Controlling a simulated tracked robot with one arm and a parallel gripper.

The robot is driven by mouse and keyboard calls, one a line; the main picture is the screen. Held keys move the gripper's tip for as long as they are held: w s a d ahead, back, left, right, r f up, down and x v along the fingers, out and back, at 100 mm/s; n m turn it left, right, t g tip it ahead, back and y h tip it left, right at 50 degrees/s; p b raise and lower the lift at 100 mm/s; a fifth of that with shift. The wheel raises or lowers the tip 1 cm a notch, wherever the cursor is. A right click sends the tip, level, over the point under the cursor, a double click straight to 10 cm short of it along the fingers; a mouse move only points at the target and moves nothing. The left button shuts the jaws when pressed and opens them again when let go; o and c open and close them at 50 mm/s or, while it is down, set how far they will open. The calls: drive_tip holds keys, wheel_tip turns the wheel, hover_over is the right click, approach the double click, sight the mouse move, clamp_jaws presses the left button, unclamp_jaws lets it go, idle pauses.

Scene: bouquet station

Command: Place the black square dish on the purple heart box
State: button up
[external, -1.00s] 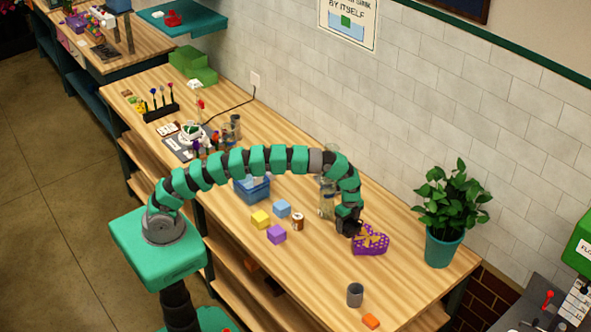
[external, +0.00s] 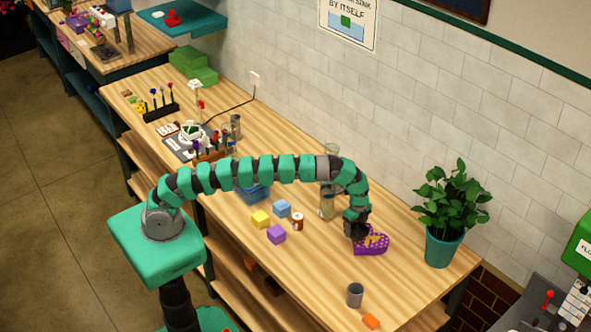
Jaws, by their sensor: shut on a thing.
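My gripper (external: 355,234) points down over the left side of the heart box. It is shut on a small dark thing, which I take to be the black square dish. The dish blends with the dark jaws, so its outline is hard to see. I cannot tell whether it touches the box.
A potted plant (external: 446,225) stands right of the box. A grey cup (external: 355,294) and an orange block (external: 371,321) are in front. Yellow (external: 260,219), blue (external: 282,208) and purple (external: 276,235) blocks and a small brown jar (external: 298,222) lie left. A glass vase (external: 328,206) stands behind my forearm.

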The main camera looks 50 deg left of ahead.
drive_tip(key=shift+f, duration=0.7)
drive_tip(key=o, duration=2)
wheel_tip(320, 180, up, 9)
drive_tip(key=shift+r+b, duration=0.1)
drive_tip(key=shift+b, duration=0.9)
drive_tip(key=shift+r+p, duration=0.5)
drive_tip(key=shift+r, duration=0.9)
